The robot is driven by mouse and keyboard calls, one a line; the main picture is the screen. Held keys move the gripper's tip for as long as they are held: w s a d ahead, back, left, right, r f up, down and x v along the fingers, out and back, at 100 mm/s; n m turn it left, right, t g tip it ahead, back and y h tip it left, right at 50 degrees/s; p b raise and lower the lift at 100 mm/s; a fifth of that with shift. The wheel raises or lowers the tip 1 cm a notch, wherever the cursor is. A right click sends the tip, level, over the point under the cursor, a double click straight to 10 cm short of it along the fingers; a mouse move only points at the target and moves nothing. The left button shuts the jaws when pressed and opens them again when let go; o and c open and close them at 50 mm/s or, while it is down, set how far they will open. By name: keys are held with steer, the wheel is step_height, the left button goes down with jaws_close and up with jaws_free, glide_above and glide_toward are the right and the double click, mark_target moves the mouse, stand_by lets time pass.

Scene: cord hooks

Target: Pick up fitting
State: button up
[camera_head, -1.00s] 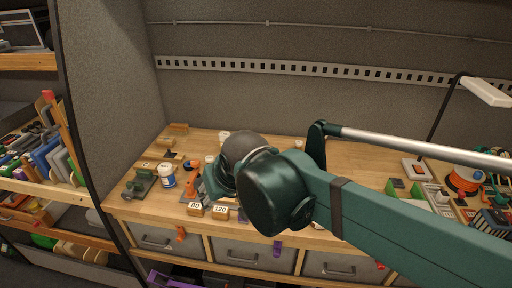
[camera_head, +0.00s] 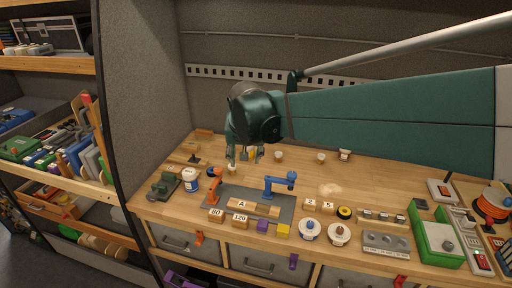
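I cannot tell for sure which item is the fitting. Several small pale cylindrical pieces stand on the workbench near my gripper. One small pale piece (camera_head: 232,170) is just below the left finger, another small pale piece (camera_head: 278,156) is to the right of the fingers, and a third small pale piece (camera_head: 321,157) is further right. My gripper (camera_head: 245,156) points down over the back left of the bench, its two fingers apart. A yellowish item shows between or behind the fingers; I see no clear grip on it.
A grey mat (camera_head: 222,196) holds an orange clamp (camera_head: 214,187), a blue clamp (camera_head: 279,185) and a wooden block marked A (camera_head: 242,204). A white jar (camera_head: 190,180) stands left. A green tray (camera_head: 437,243) is at the right. Drawers and a shelf border the bench.

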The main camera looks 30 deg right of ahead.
steer(key=w+d+f+m+g+p, duration=0.1)
steer(key=w+d+f+m+p, duration=0.15)
steer(key=w+d, duration=0.6)
steer(key=m+g+h+p, duration=0.2)
steer(key=m+g, duration=0.1)
steer(key=m, duration=0.5)
glide_toward(278, 153)
steer(key=f, duration=0.2)
steer(key=shift+w+d+f+g, duration=0.25)
steer(key=shift+d+f+g, duration=0.05)
steer(key=shift+d, duration=0.25)
steer(key=shift+f, duration=0.15)
steer(key=shift+x, duration=1.15)
steer(key=shift+d+f+p, duration=0.1)
steer(key=shift+p, duration=0.2)
steer(key=shift+x, duration=2.5)
